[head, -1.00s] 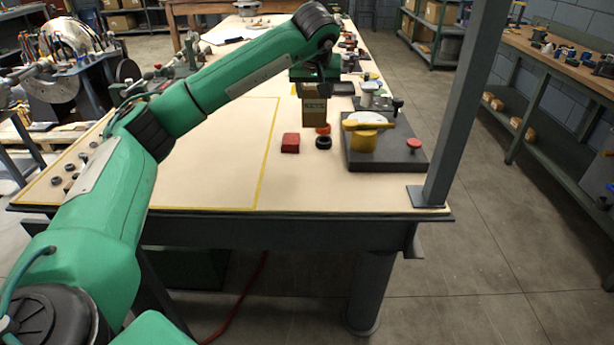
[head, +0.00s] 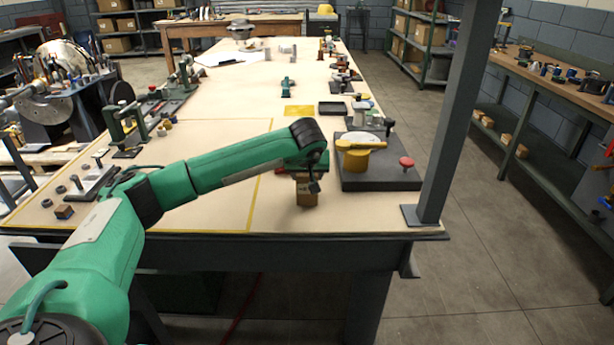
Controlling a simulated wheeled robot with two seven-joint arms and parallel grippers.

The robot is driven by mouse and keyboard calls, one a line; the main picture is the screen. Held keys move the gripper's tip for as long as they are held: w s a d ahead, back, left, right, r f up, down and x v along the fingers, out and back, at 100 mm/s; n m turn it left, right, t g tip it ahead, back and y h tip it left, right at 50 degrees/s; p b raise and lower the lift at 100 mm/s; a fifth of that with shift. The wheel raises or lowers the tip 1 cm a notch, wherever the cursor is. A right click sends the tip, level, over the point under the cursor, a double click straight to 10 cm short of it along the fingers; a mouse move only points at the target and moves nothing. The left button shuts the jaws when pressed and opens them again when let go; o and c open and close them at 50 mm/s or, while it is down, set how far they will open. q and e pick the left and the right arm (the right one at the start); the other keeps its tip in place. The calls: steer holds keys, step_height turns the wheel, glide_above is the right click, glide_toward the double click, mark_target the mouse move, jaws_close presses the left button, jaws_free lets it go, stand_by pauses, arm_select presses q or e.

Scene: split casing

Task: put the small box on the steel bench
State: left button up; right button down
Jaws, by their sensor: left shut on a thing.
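The small box (head: 307,193) is a brown carton at the near part of the large bench. My left gripper (head: 308,181) comes down over it from above and is shut on it; the fingertips are mostly hidden by the wrist. I cannot tell whether the box's underside touches the bench top. The large bench (head: 220,135) has a pale top with yellow lines and a dark steel frame. My right gripper is out of view.
A dark plate (head: 375,181) with a yellow round part (head: 355,160) and a red knob (head: 406,162) lies right of the box. A steel post (head: 450,120) stands at the near right corner. A red block is mostly hidden behind my arm. Pale bench top left of the box is clear.

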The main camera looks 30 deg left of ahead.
arm_select(q)
steer(key=shift+f, duration=0.35)
steer(key=shift+f, duration=0.15)
steer(key=o, duration=1.2)
